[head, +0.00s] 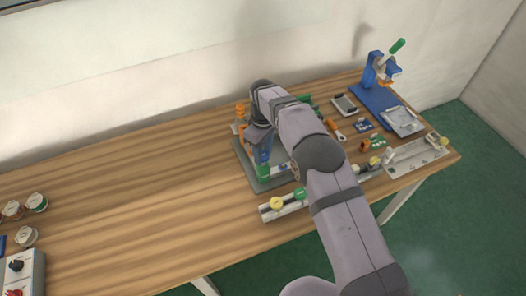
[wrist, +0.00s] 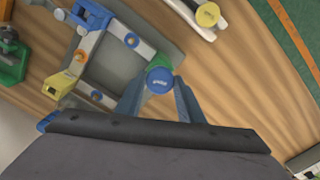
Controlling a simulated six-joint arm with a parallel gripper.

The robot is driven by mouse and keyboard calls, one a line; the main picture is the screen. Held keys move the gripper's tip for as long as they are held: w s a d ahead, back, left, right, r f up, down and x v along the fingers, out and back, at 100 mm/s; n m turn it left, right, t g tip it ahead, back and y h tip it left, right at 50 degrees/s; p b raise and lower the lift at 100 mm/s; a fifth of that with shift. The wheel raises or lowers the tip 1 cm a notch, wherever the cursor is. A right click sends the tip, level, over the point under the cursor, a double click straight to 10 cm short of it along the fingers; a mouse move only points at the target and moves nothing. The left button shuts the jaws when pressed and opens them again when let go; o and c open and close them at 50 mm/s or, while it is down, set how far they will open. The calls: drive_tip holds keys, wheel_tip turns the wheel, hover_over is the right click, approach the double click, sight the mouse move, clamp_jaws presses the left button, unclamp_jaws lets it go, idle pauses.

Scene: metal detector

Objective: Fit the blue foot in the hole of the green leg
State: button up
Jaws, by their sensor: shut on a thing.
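My gripper (wrist: 160,88) points down over the grey mat, its two fingers close around a round blue piece, the blue foot (wrist: 160,81). The foot's flat face shows towards the wrist camera. The green leg (wrist: 162,61) is the green corner piece of a frame of pale bars, right behind the foot in the wrist view. The foot overlaps the leg there; the hole is hidden, so I cannot tell whether the foot is in it. In the head view the green leg (head: 264,173) shows just under my gripper (head: 264,161) at the mat's front.
The frame has a yellow corner (wrist: 60,85) and a blue corner (wrist: 92,15). The grey mat (wrist: 165,38) lies under it. A pale rail with a yellow knob (wrist: 207,15) lies nearby. A blue stand (head: 375,72) and tools crowd the table's right; its left middle is clear.

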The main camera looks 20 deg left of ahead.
drive_tip(key=shift+f+b, duration=0.55)
drive_tip(key=shift+f, duration=0.15)
idle(1.3)
drive_tip(key=shift+m, duration=1.4)
drive_tip(key=o, duration=1.3)
drive_tip(key=shift+r+p, duration=2.35)
drive_tip(key=shift+r, duration=1.45)
